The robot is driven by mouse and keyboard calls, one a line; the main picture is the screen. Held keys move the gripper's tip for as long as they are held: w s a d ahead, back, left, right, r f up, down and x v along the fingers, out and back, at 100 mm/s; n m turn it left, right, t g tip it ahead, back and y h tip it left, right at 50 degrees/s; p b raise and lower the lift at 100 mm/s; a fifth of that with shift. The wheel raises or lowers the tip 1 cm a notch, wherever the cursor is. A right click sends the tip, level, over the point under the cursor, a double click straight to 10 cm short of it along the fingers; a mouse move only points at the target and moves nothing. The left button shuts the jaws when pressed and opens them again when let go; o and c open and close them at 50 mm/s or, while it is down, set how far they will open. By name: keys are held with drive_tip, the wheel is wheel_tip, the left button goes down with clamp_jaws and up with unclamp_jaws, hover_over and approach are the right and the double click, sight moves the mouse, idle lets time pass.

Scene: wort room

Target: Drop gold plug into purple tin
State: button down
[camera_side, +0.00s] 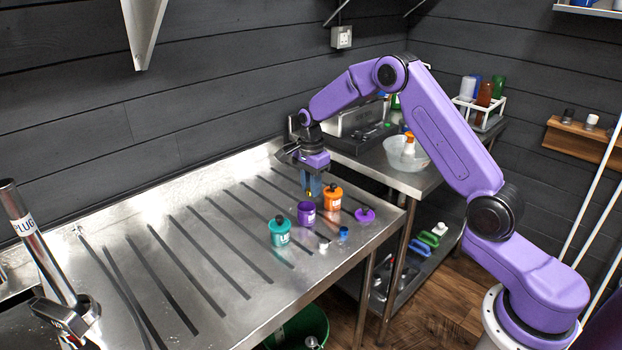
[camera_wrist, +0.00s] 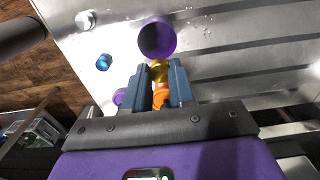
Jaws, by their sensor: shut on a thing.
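The gold plug (camera_wrist: 159,70) is between the fingertips of my gripper (camera_wrist: 158,76) in the wrist view. My gripper (camera_side: 310,188) is shut on it, pointing down, above the metal worktop in the side view. The purple tin (camera_side: 306,213) stands upright just below my gripper there. In the wrist view the purple tin (camera_wrist: 157,39) looks open at the top and lies just ahead of the fingertips. The plug appears apart from the tin and above it. The plug is small and partly hidden by the fingers in the side view.
An orange tin (camera_side: 332,197) stands right of the purple tin, and a teal tin (camera_side: 280,231) to its left. A purple plug (camera_side: 365,214), a blue plug (camera_side: 343,232) and a silver plug (camera_side: 323,243) lie near the front edge. The grooved worktop (camera_side: 180,235) is clear to the left.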

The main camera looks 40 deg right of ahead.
drive_tip(key=shift+f, duration=1.5)
drive_tip(key=c, duration=0.9)
unclamp_jaws()
drive_tip(key=shift+o, duration=0.2)
wheel_tip(320, 180, up, 17)
drive_tip(key=shift+r, duration=0.2)
